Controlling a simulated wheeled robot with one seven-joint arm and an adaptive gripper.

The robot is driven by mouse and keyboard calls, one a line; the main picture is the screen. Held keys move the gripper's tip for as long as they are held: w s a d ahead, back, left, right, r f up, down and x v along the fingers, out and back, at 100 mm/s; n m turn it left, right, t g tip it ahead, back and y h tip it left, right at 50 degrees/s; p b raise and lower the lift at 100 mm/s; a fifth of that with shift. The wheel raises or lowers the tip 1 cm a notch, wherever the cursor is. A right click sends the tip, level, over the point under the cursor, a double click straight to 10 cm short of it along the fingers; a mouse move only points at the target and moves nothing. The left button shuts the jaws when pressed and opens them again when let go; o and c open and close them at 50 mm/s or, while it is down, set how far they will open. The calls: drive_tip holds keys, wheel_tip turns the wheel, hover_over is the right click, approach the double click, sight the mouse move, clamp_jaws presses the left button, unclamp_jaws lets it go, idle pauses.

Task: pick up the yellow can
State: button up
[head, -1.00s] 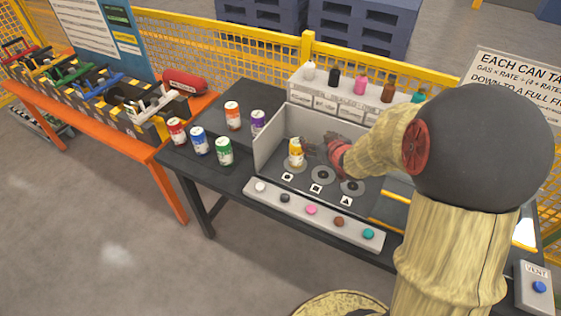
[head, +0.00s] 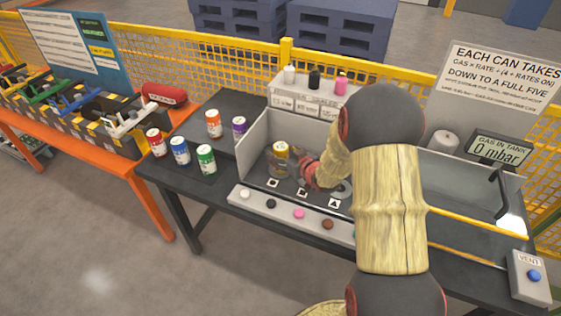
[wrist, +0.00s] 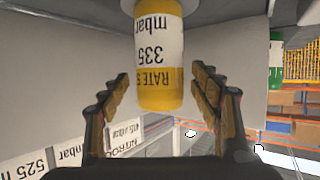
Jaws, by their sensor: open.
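The yellow can (head: 280,153) has a white label band and stands upright on the left round spot inside the grey tray (head: 252,137). In the wrist view the can (wrist: 158,60) appears upside down, with "335 mbar" on its label. My gripper (head: 291,163) is right beside the can, on its right side. In the wrist view my gripper's (wrist: 160,92) two fingers stand apart, one on each side of the can's near end. Gaps show between the fingers and the can, so it is not clamped. My arm hides part of the tray.
Red (head: 156,142), blue (head: 180,151), green (head: 205,159), orange (head: 214,124) and purple (head: 239,128) cans stand left of the tray. A button strip (head: 290,212) runs along its front. The tray's left wall rises close to the yellow can.

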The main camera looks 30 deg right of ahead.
drive_tip(key=shift+w+f, duration=0.25)
drive_tip(key=shift+w, duration=0.35)
drive_tip(key=shift+c, duration=0.8)
drive_tip(key=c, duration=1.4)
drive_tip(key=shift+r, duration=0.15)
clamp_jaws()
drive_tip(key=shift+r, duration=0.1)
